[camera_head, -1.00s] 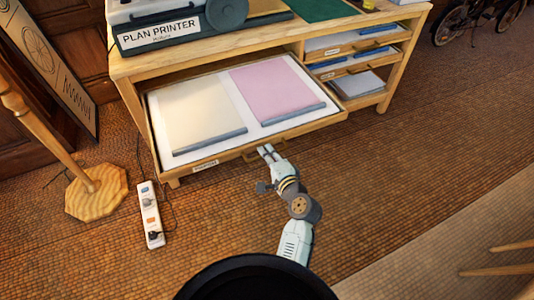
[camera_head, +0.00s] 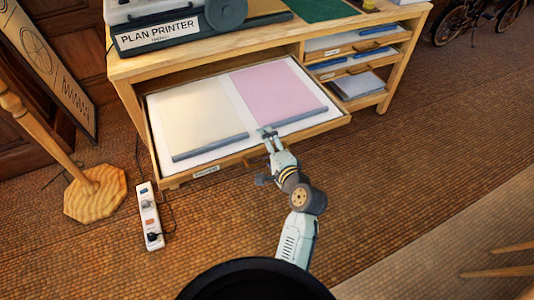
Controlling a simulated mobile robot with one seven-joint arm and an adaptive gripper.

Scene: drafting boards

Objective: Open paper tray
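The paper tray (camera_head: 201,172) is a wide, shallow wooden drawer under the desk top, pulled well out. It holds a cream sheet stack and a pink sheet stack on a white liner. Its label is on the left of the front edge. The front handle is largely hidden behind my gripper. My gripper (camera_head: 268,132) is at the middle of the tray's front edge, its fingertips over the edge near the pink stack's lower corner. The fingers look spread, with nothing between them.
A plan printer (camera_head: 165,35) stands on the wooden desk (camera_head: 245,50). Smaller shelves with papers (camera_head: 358,83) are at the right. A white power strip (camera_head: 149,215) and a wooden stand base (camera_head: 96,194) are on the floor at left.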

